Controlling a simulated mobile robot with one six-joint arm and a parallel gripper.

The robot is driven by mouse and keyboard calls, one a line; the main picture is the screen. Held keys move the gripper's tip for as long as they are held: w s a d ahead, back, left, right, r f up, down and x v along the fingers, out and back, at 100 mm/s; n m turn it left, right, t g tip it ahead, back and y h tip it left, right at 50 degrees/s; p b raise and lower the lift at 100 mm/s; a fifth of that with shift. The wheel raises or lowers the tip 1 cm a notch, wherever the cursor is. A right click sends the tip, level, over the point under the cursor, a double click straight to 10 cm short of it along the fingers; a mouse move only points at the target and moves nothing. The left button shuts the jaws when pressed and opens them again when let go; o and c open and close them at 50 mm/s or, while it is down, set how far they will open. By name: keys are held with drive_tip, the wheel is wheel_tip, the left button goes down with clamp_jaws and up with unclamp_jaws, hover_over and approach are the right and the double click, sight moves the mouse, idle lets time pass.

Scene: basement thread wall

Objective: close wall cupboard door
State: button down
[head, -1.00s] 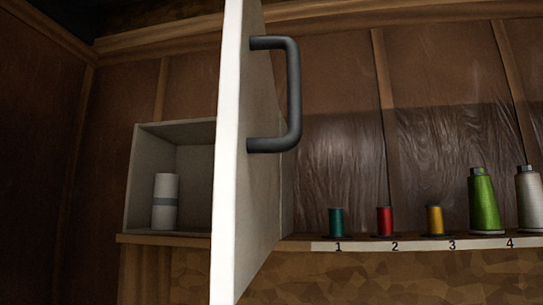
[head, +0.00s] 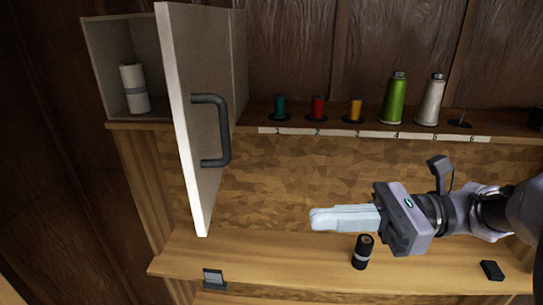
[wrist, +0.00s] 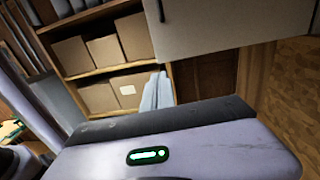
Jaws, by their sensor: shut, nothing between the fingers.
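The white wall cupboard door (head: 188,110) stands open, swung out toward me, in the head view. Its dark grey bar handle (head: 224,135) is on the face turned to the right. The open cupboard box (head: 100,52) is behind and left of the door and holds a white spool with a grey band (head: 134,88). My gripper (head: 313,219) is shut and empty, right of the door and below the handle, apart from both, pointing left. In the wrist view the fingers (wrist: 157,92) are close together, and a pale panel (wrist: 225,28), apparently the door, is at the top.
Several thread spools, such as the green cone (head: 394,99), stand on the numbered shelf (head: 350,133) to the right. A black cylinder (head: 363,252) stands on the wooden bench (head: 270,262) below my gripper. A small dark block (head: 492,270) lies at the bench's right.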

sight(209, 215)
drive_tip(key=a, duration=0.4)
drive_tip(key=a+p, duration=0.1)
drive_tip(key=a, duration=0.4)
drive_tip(key=w+a, duration=0.1)
drive_tip(key=a, duration=0.4)
drive_tip(key=shift+f, duration=0.1)
drive_tip(key=shift+a+p, duration=0.25)
drive_tip(key=shift+p, duration=0.05)
